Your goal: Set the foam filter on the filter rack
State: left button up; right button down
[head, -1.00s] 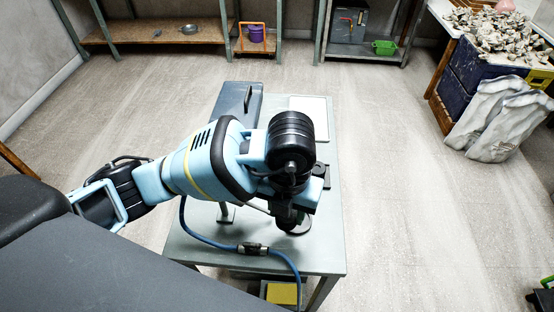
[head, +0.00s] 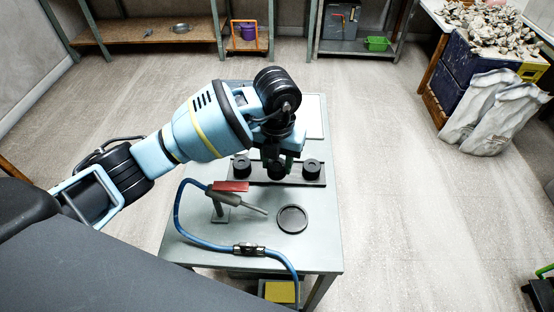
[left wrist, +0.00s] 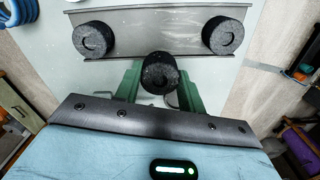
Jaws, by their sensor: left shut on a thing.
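My left gripper (head: 276,172) is shut on a dark, round foam filter (left wrist: 159,70), held between its green fingers in the left wrist view. The filter rack (head: 300,180) is a dark, flat bar on the table; it also shows in the left wrist view (left wrist: 155,20). One similar dark filter (head: 241,167) stands at the rack's left end and another (head: 311,169) at its right end. The held filter is at the rack's near edge, between these two; I cannot tell if it touches the rack. My right gripper is not in view.
A black round dish (head: 292,219) lies empty on the table (head: 250,257). A blue hose (head: 186,228) runs to a nozzle tool on a stand with a red piece (head: 231,186) beside it. A white board (head: 315,118) lies at the back. The front right of the table is clear.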

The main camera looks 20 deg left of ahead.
pick_arm(q)
jog(key=shift+w+a+f, duration=0.1)
jog(key=shift+w+a, duration=0.15)
jog(key=shift+w, duration=0.45)
jog(key=shift+w+a+f, duration=0.1)
jog(key=shift+w+a, duration=0.15)
jog(key=shift+w, duration=0.4)
jog(key=shift+w+a+f, duration=0.1)
jog(key=shift+w+f, duration=0.05)
jog(key=shift+w, duration=0.1)
jog(key=shift+f, duration=1.55)
jog(key=shift+f, duration=0.15)
jog(key=o, duration=0.9)
jog(key=shift+o, duration=0.2)
notch_tip(320, 180, up, 12)
